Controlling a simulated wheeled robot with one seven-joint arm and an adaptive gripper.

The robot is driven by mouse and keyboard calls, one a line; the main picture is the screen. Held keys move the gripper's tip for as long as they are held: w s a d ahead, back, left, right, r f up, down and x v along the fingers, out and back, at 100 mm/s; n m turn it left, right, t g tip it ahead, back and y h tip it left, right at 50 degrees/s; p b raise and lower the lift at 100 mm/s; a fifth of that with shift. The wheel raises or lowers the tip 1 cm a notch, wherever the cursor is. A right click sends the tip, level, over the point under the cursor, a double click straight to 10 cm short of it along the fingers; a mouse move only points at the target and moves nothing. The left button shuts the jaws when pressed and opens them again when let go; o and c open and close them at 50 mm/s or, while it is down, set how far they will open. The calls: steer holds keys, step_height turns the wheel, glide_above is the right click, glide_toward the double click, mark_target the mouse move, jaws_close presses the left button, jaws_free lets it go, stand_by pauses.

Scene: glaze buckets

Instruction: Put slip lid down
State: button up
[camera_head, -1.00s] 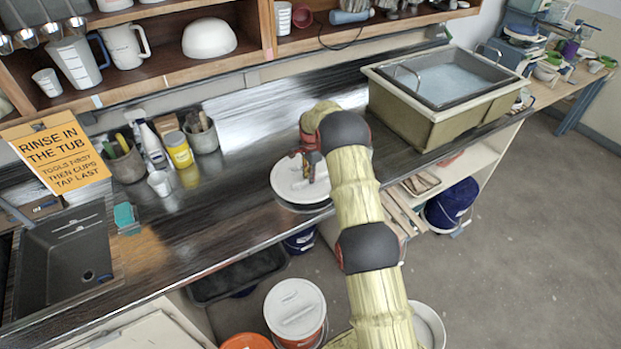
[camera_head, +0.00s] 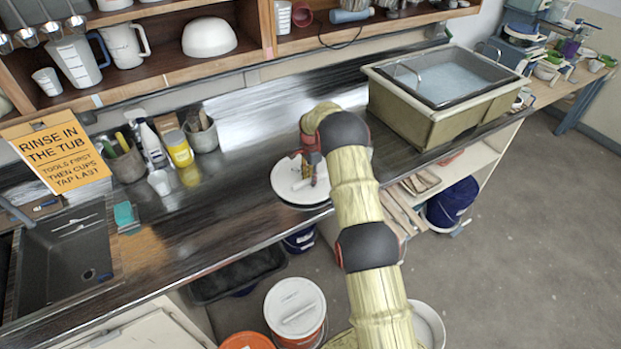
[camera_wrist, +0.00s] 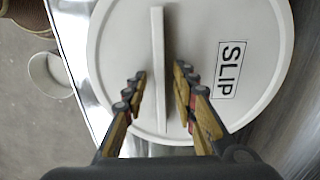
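The slip lid (camera_head: 285,192) is a round white disc with a raised straight ridge, lying flat at the front edge of the dark counter. In the wrist view the lid (camera_wrist: 115,50) fills the middle, with a black-framed "SLIP" label (camera_wrist: 229,70) right of the ridge (camera_wrist: 158,60). My gripper (camera_wrist: 160,75) is over the lid, one finger on each side of the ridge. A gap shows between each finger and the ridge, so it is open. In the head view my gripper (camera_head: 306,172) is partly hidden by my arm.
A tub (camera_head: 430,125) stands back right on the counter (camera_head: 235,185). Tool pots (camera_head: 203,135), a yellow bottle (camera_head: 180,150) and a small white cup (camera_head: 159,182) stand left. A white-lidded bucket (camera_head: 294,300) and an open white bucket (camera_head: 433,322) are on the floor.

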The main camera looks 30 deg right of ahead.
steer(key=shift+r, duration=0.15)
steer(key=s+a+r+n+t, duration=0.1)
steer(key=s+a+r+n, duration=0.15)
steer(key=r, duration=1.05)
steer(key=s+a+r+n, duration=0.1)
steer(key=s+a+r, duration=0.25)
steer(key=r, duration=1.05)
steer(key=s+a+r+n+t, duration=0.2)
steer(key=s+a+r+n, duration=0.3)
steer(key=s+a+r, duration=0.5)
steer(key=s+a+r+n+t, duration=0.1)
steer(key=s+a+r+n, duration=0.15)
steer(key=s, duration=0.55)
steer(key=s+a+r+n, duration=0.2)
steer(key=s+r, duration=0.1)
steer(key=s, duration=0.5)
steer(key=s+a+f+n, duration=0.1)
steer(key=s+n, duration=0.1)
steer(key=s, duration=0.5)
steer(key=s+a+f+n+t, duration=0.1)
steer(key=s+f+n, duration=0.1)
steer(key=s, duration=0.5)
steer(key=shift+s+a+f+n+b, duration=0.25)
steer(key=shift+s+a+n+b, duration=0.05)
steer(key=shift+a+b, duration=0.1)
steer(key=shift+f, duration=0.1)
